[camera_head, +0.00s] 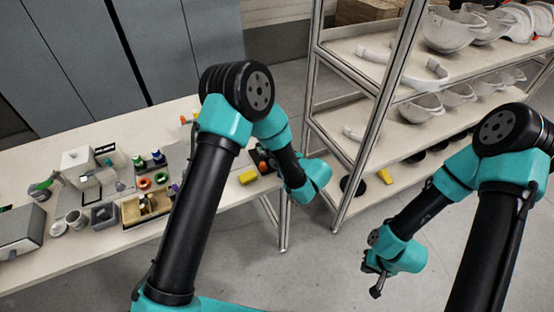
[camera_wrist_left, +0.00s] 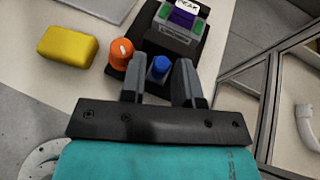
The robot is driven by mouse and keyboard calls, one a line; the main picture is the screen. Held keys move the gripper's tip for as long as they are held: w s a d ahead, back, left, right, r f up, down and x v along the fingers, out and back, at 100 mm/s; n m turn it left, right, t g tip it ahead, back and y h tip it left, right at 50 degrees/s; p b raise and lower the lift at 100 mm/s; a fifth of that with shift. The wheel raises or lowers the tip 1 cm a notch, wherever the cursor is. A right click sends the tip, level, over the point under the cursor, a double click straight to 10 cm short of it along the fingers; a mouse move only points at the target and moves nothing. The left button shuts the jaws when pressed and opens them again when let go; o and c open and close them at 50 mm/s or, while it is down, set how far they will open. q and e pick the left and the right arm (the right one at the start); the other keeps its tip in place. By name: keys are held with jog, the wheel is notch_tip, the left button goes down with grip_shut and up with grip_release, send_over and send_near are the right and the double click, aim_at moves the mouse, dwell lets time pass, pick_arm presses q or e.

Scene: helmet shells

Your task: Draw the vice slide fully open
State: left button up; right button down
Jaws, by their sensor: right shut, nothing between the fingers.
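In the left wrist view, a dark device (camera_wrist_left: 205,53) with a grey labelled block, a green and purple part and a "PEAK" label lies on the table; it may be the vice. An orange knob (camera_wrist_left: 121,52) and a blue knob (camera_wrist_left: 159,66) stand at its near end. My left gripper (camera_wrist_left: 160,72) has its fingers apart, with the blue knob between them in the picture; contact is not clear. In the head view my left arm hides most of this device, and its fingers do not show. My right gripper (camera_head: 376,282) is shut and empty, over the floor at lower right.
A yellow block (camera_wrist_left: 67,46) lies left of the orange knob. The table (camera_head: 110,260) holds a white box (camera_head: 78,163), a wooden tray (camera_head: 131,213) and several small parts. A shelf rack (camera_head: 345,185) with helmet shells stands close to the table's right.

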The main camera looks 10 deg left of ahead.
pick_arm(q)
jog(key=shift+o, duration=1.2)
jog(key=v, duration=1.7)
jog(key=shift+s, duration=0.15)
jog(key=shift+d, duration=0.1)
jog(key=s+a+f+n+g+h, duration=0.3)
jog(key=s+a+f+n+h, duration=0.4)
jog(key=a+f+n, duration=0.4)
jog(key=s+a+f+n+g+h, duration=0.3)
jog(key=s+a+f+n+h, duration=0.4)
jog(key=n, duration=0.8)
jog(key=s+a+f, duration=0.3)
jog(key=a+f, duration=0.1)
jog(key=a, duration=0.1)
jog(key=shift+a+n+g+h, duration=0.25)
jog(key=shift+n+g+h, duration=0.15)
